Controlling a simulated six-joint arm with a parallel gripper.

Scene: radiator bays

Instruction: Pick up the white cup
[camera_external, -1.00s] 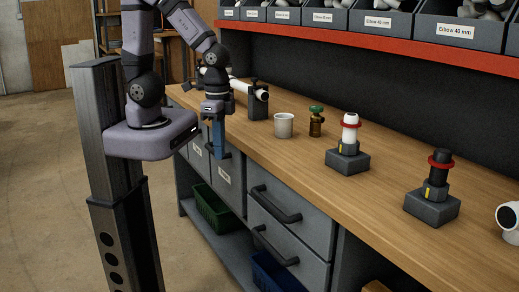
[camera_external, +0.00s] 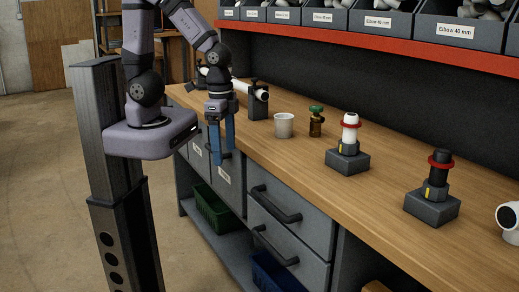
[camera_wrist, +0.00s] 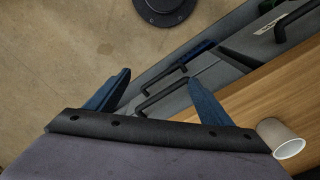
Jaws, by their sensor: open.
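The white cup (camera_external: 284,125) stands upright on the wooden workbench (camera_external: 400,210), left of the brass valve. It also shows in the wrist view (camera_wrist: 281,139) at the lower right, outside my fingers. My gripper (camera_external: 222,160) points down with its blue fingers apart and nothing between them. It hangs at the bench's front edge, to the left of the cup and apart from it. In the wrist view my gripper (camera_wrist: 160,85) has the drawer fronts and floor behind its fingers.
A brass valve with a green handle (camera_external: 316,121) stands close right of the cup. A white pipe in holders (camera_external: 258,95) lies behind. Fittings on grey blocks (camera_external: 347,160) (camera_external: 433,205) stand farther right. A red-edged shelf of bins (camera_external: 380,46) overhangs the back. Drawer handles (camera_external: 276,208) stick out in front.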

